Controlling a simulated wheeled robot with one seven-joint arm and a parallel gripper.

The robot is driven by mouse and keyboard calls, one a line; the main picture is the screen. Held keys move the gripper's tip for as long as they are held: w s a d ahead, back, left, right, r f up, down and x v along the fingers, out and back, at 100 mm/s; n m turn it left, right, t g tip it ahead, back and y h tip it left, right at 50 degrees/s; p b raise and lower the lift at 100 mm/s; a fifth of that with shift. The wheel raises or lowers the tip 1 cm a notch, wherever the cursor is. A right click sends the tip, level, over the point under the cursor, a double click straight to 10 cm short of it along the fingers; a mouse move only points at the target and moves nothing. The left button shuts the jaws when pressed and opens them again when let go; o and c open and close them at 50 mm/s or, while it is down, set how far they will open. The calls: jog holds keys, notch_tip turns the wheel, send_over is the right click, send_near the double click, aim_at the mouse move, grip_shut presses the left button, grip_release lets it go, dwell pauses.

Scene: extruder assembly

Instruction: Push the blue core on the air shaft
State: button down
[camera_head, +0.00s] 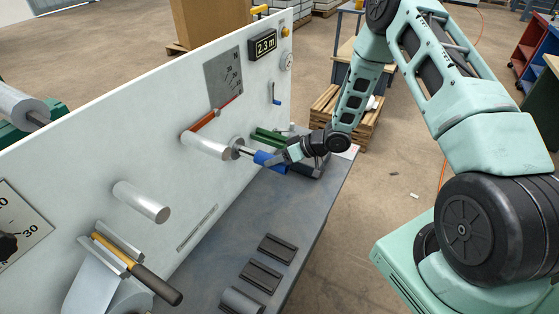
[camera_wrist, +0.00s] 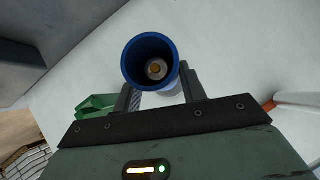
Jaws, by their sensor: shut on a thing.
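The blue core (camera_head: 265,158) is a short hollow tube, held at the end of my arm in front of the white panel. My gripper (camera_head: 283,156) is shut on it. In the wrist view the core (camera_wrist: 130,66) shows open end first, between my gripper's two fingers (camera_wrist: 160,95). The air shaft (camera_head: 245,151) is a thin metal rod sticking out from the panel, left of the core and roughly in line with it. A round metal end of the shaft (camera_wrist: 156,69) shows inside the core's bore. How far the core overlaps the shaft cannot be told.
A silver roller (camera_head: 206,145) stands close left of the shaft, with another roller (camera_head: 141,201) farther left. A green part (camera_head: 268,137) lies behind the core. The grey bench (camera_head: 225,235) below holds dark blocks (camera_head: 262,277) near its front. The bench surface between is clear.

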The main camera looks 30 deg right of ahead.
aim_at(259, 151)
jog(key=shift+w+a, duration=0.35)
jog(key=shift+w, duration=0.15)
jog(key=shift+w+a+b, duration=0.15)
jog(key=shift+w+a, duration=0.55)
jog(key=shift+w, duration=0.35)
jog(key=shift+w+a+b, duration=0.15)
jog(key=shift+w+a, duration=0.55)
jog(key=shift+w, duration=0.35)
jog(key=shift+w+a, duration=0.2)
jog(key=shift+w, duration=0.1)
jog(key=shift+w+a, duration=0.1)
jog(key=shift+w, duration=0.1)
jog(key=c, duration=0.7)
grip_release()
jog(key=shift+c, duration=0.2)
jog(key=b+v, duration=0.3)
jog(key=v, duration=1.4)
jog(key=shift+d+r+b, duration=0.15)
jog(key=shift+d+b, duration=0.05)
jog(key=shift+b, duration=0.15)
jog(key=shift+s, duration=0.1)
